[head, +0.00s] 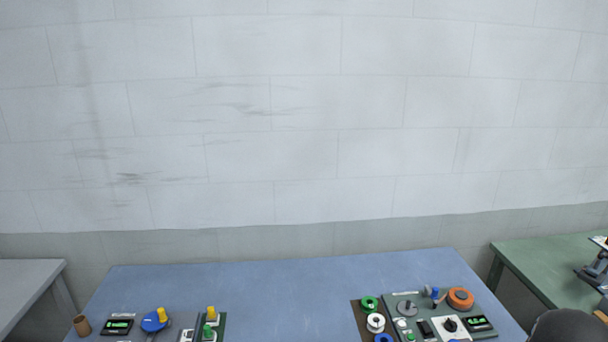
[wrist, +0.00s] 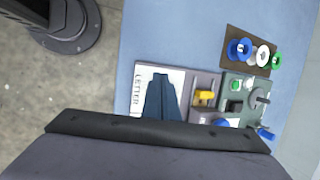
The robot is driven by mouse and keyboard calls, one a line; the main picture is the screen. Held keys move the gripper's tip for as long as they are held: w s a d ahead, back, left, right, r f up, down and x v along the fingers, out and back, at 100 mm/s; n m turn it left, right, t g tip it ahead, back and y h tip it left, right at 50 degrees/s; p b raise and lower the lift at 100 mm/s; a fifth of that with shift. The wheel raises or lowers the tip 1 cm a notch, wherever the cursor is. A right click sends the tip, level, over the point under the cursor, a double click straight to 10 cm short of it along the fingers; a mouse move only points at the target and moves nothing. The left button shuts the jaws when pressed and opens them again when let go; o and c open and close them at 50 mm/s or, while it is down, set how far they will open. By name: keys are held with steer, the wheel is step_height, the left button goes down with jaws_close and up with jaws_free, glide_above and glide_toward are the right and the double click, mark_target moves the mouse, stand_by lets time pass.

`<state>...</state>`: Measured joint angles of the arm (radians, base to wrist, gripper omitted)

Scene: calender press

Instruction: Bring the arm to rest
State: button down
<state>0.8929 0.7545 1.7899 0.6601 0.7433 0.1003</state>
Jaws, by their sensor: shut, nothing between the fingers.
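My gripper (wrist: 163,78) shows in the wrist view as two dark blue-grey fingers. They lie side by side, closed together, with nothing between them. The fingers point up the picture over a white sheet (wrist: 146,72) marked with the word LETTER and partly hide it. I cannot tell the height of the fingertips above it. The dark wrist body fills the bottom of the wrist view and hides what lies below. In the head view the gripper does not show.
A blue table (head: 270,290) carries a green control panel (head: 468,300) and a dark board with several spools (head: 376,322) at right. The table's middle is clear. A green bench (head: 550,262) stands right.

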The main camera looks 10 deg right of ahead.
steer(key=s+a+r+n+g+h, duration=0.1)
steer(key=s+a+r+n+g, duration=0.15)
steer(key=s+a+n, duration=0.4)
steer(key=s+a+r+n+g+h, duration=0.15)
steer(key=s+a+n+g, duration=0.25)
steer(key=s+a, duration=0.6)
steer(key=w+a+r+n+t, duration=0.35)
steer(key=a+r+n, duration=0.35)
steer(key=a, duration=0.3)
step_height(320, 180, down, 21)
steer(key=b, duration=2.1)
steer(key=shift+w+g+h, duration=0.2)
steer(key=shift+g+h, duration=0.1)
steer(key=shift+h, duration=0.15)
